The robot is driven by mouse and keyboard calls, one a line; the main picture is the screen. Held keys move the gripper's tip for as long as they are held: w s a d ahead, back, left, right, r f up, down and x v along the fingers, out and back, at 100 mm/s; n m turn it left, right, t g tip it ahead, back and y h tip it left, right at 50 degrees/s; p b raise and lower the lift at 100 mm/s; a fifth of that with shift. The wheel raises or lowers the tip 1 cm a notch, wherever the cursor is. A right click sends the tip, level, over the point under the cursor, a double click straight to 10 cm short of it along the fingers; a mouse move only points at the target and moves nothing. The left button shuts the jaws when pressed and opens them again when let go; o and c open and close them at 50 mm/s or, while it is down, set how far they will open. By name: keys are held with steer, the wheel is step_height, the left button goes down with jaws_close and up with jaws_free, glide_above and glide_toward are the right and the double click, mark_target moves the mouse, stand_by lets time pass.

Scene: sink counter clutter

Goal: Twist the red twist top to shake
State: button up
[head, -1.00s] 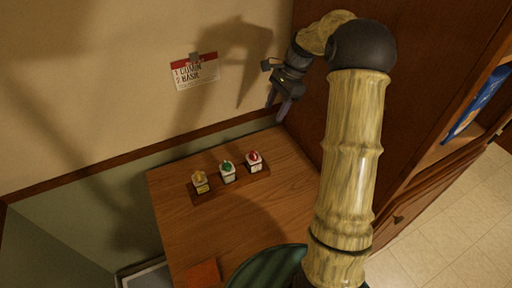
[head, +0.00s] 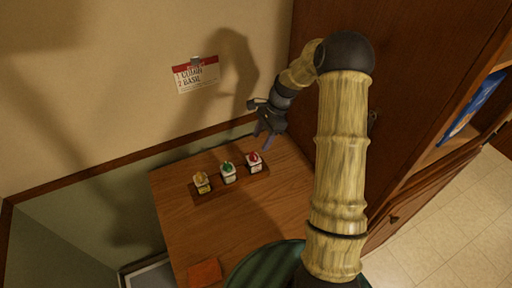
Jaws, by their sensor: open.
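The red twist top (head: 254,156) sits on a small white-labelled jar at the right end of a dark wooden rack. A green-topped jar (head: 228,172) stands in the middle and a yellow-brown-topped jar (head: 202,183) at the left end. The rack (head: 216,192) rests on the wooden counter. My gripper (head: 262,142) is open, its fingers pointing down, just above and slightly right of the red top in the picture. It looks empty. I cannot tell the exact gap between the fingertips and the red top.
A card with a red band (head: 197,76) hangs on the wall behind. A tall brown cabinet (head: 400,70) rises at the right. An orange-red square (head: 205,272) lies at the counter's front, beside a dark green round thing (head: 262,268). The counter left of the rack is clear.

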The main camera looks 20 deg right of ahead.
mark_target(253, 154)
steer(key=p+x, duration=0.1)
steer(key=x, duration=0.5)
steer(key=shift+f+p, duration=0.1)
steer(key=shift+p, duration=0.2)
steer(key=c, duration=1)
